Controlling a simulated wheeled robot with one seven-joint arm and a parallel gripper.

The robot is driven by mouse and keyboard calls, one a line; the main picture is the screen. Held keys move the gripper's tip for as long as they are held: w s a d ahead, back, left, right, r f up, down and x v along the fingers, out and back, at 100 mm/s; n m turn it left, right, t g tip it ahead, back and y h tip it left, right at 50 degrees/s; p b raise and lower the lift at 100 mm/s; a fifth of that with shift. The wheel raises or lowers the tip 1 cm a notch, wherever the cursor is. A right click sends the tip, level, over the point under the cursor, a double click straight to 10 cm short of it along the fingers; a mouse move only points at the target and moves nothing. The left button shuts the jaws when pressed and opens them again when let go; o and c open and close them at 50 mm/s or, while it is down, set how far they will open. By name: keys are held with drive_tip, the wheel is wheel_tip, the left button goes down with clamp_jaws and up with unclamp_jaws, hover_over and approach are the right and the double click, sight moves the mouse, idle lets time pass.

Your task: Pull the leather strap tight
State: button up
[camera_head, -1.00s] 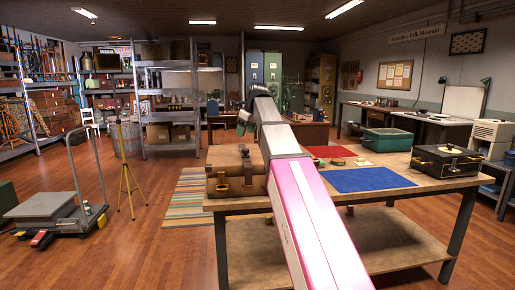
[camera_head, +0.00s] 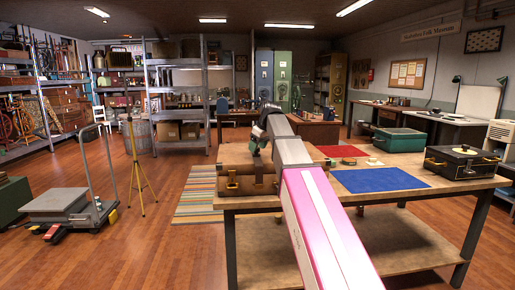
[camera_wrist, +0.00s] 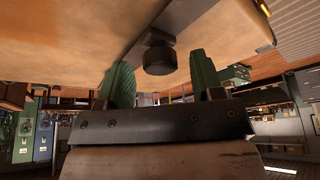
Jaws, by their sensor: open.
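A brown leather case (camera_head: 252,187) lies on the left end of the wooden worktable. A strap with a buckle (camera_head: 232,179) shows on its near side; its fine detail is too small to read. My gripper (camera_head: 255,146) is over the case's upper part, pointing down. In the wrist view my gripper (camera_wrist: 162,80) has two green fingers, apart. A dark round knob-like part (camera_wrist: 159,57) shows between them; I cannot tell what it belongs to or whether the fingers touch it. No strap is clearly visible between the fingers. My arm hides part of the case's right side.
The worktable (camera_head: 400,203) also carries a blue mat (camera_head: 378,180), a red mat (camera_head: 342,151), a green box (camera_head: 399,141) and a black case (camera_head: 462,162). A cart (camera_head: 60,203) and a yellow tripod (camera_head: 138,180) stand on the floor at left.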

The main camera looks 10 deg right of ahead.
drive_tip(key=shift+a+f, duration=0.1)
drive_tip(key=shift+f, duration=0.2)
clamp_jaws()
drive_tip(key=w, duration=0.4)
drive_tip(key=shift+w, duration=0.1)
unclamp_jaws()
drive_tip(key=shift+r, duration=0.1)
